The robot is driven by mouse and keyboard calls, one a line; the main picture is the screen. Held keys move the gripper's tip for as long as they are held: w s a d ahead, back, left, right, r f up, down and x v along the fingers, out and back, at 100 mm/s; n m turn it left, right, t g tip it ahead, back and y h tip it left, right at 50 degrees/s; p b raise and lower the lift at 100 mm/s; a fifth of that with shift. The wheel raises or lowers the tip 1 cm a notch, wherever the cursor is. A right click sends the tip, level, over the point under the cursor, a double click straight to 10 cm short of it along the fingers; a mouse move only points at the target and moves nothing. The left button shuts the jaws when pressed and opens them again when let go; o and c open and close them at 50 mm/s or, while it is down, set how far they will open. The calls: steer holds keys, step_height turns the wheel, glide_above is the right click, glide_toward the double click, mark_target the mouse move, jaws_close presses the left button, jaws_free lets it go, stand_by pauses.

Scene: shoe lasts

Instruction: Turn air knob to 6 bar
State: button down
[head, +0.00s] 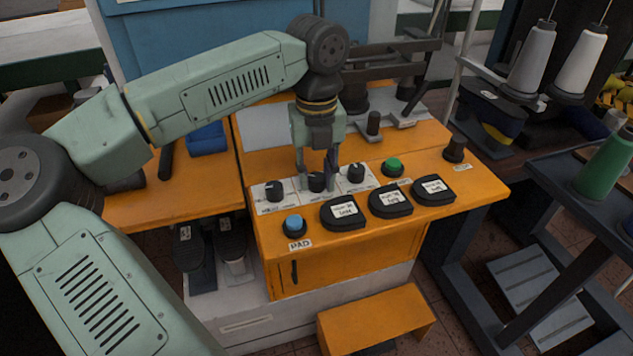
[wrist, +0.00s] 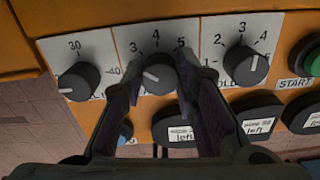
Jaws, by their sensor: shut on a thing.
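The middle knob (wrist: 158,76) is black and round, on a white dial plate where 3, 4 and 5 show; its name and any 6 are hidden. Its white pointer mark shows on its lower left side, apart from the visible numbers. In the head view, the same knob (head: 316,182) sits between two others on the orange bench. My gripper (wrist: 161,84) has its two fingers on either side of this knob, shut on it. In the head view my gripper (head: 318,172) reaches down to the knob from above.
A left knob (wrist: 77,82) marked 30 and 40 and a right knob (wrist: 245,64) marked 1 to 4 stand close on either side. A green START button (head: 393,164), a blue PAD button (head: 293,223) and black labelled pads (head: 343,213) are nearby.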

steer(key=m+b, duration=0.1)
steer(key=m, duration=0.2)
steer(key=shift+f+m, duration=0.1)
steer(key=shift+m, duration=0.3)
steer(key=m+b, duration=0.1)
steer(key=m, duration=0.2)
steer(key=shift+m, duration=0.3)
steer(key=m+b, duration=0.1)
steer(key=m, duration=0.2)
steer(key=shift+m, duration=0.4)
steer(key=m, duration=0.3)
steer(key=shift+m, duration=0.3)
steer(key=m, duration=0.3)
steer(key=shift+d+m, duration=0.1)
steer(key=shift+m, duration=0.2)
steer(key=m, duration=0.3)
steer(key=shift+m+b, duration=0.3)
steer(key=m, duration=0.6)
steer(key=shift+m, duration=0.4)
